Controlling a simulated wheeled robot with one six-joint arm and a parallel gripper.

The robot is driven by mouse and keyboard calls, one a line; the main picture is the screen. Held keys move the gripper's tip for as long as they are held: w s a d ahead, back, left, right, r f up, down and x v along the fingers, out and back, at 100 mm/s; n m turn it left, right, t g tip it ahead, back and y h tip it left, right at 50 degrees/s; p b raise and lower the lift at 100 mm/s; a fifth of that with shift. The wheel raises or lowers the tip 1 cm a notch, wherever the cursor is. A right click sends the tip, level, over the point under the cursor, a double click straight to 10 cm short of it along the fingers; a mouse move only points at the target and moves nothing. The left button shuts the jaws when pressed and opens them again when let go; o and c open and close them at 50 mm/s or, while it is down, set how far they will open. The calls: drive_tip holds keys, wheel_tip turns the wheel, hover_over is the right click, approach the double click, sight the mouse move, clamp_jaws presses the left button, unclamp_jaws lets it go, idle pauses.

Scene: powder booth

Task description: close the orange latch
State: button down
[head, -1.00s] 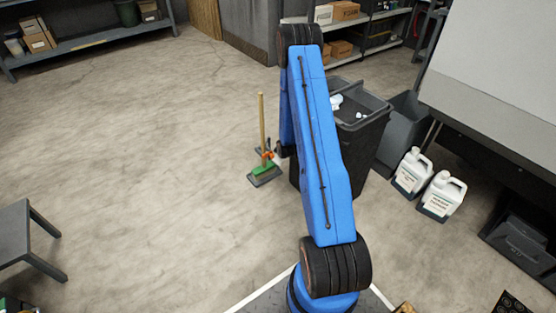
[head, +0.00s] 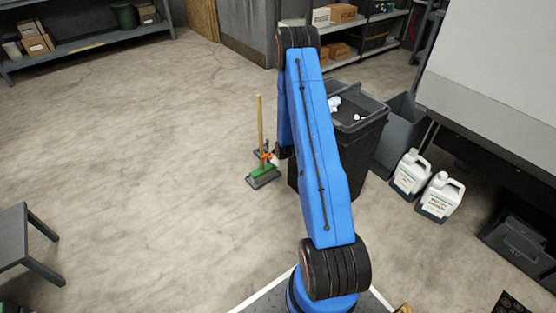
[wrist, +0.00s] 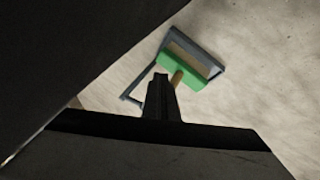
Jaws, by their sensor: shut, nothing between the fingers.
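I cannot make out an orange latch for certain in either view. A small orange patch (head: 268,156) shows in the head view, beside the broom and close to the far end of my arm; what it belongs to is too small to tell. My gripper (wrist: 160,78) shows in the wrist view as dark fingers close together, shut and empty. Beyond its tips lie the green broom head (wrist: 184,71) and a grey dustpan (wrist: 215,68) on the floor, apart from it by an amount I cannot judge. In the head view my arm hides most of the gripper.
A black bin (head: 362,130) stands just right of my arm, with a grey bin (head: 398,135) beside it. White jugs (head: 440,197) stand by the booth (head: 500,70). A grey table (head: 14,235) is at left. Shelves (head: 90,40) line the back.

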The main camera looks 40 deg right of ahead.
drive_tip(key=v, duration=1.7)
drive_tip(key=shift+r, duration=0.2)
drive_tip(key=shift+w+r, duration=0.1)
drive_tip(key=s+a+r+m, duration=0.1)
drive_tip(key=s+a+r, duration=0.3)
drive_tip(key=r, duration=0.5)
drive_tip(key=s+a+r+m+g, duration=0.1)
drive_tip(key=s+a+r, duration=0.1)
drive_tip(key=a+r, duration=0.55)
drive_tip(key=s+a+r, duration=0.3)
drive_tip(key=a+r, duration=0.1)
drive_tip(key=r, duration=0.6)
drive_tip(key=s+a+r+m+y, duration=0.1)
drive_tip(key=s+a+r, duration=0.3)
drive_tip(key=s, duration=0.4)
drive_tip(key=s+a+r+m, duration=0.1)
drive_tip(key=s+a+r, duration=0.3)
drive_tip(key=s, duration=0.5)
drive_tip(key=s+a+r+g+y, duration=0.1)
drive_tip(key=s+a+r, duration=0.3)
drive_tip(key=s, duration=0.5)
drive_tip(key=shift+m+y, duration=0.3)
drive_tip(key=shift+m, duration=0.1)
drive_tip(key=shift+s+a+r, duration=0.1)
